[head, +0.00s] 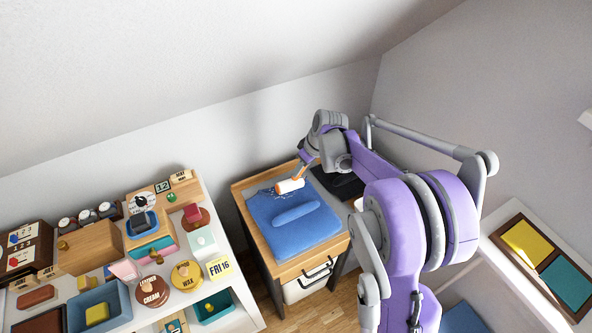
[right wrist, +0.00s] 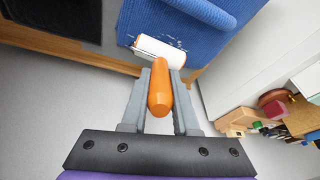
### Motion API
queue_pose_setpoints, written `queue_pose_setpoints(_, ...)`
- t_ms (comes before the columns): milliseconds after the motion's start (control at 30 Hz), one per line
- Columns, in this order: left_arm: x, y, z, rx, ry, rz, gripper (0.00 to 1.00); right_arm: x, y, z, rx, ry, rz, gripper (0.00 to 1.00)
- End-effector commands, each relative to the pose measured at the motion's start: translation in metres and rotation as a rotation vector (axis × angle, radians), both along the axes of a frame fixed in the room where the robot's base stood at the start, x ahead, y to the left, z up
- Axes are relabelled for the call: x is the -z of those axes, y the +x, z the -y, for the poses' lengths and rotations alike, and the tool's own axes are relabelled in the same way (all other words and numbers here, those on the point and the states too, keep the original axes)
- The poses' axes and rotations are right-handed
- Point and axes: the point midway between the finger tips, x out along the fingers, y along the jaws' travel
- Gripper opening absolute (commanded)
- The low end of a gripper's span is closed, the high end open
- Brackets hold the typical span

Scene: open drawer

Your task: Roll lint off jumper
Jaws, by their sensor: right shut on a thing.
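The blue jumper (head: 292,222) lies folded on a grey mat on a small wooden table, and it also fills the top of the right wrist view (right wrist: 215,45). Pale lint specks show at its far left edge. My right gripper (head: 301,170) is shut on the orange handle of the lint roller (head: 290,185). In the right wrist view the gripper (right wrist: 160,95) has the handle between its fingers, and the white roller (right wrist: 158,52) lies at the jumper's edge beside the lint. I cannot tell if it presses on the cloth. My left gripper is not in view.
The small wooden table (head: 246,205) stands against the wall, with a black item (head: 340,184) at its right. A white shelf (head: 243,302) crowded with boxes, jars and blocks is at the left. A yellow and teal framed panel (head: 528,245) is at the right.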

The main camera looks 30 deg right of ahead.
Motion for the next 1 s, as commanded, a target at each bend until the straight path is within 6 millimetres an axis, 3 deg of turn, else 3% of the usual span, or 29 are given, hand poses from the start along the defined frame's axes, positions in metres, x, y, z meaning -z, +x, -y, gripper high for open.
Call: queue_pose_setpoints(1000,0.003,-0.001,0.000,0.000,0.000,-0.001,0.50,0.003,-0.004,0.062,0.001,0.000,0.000,0.00)
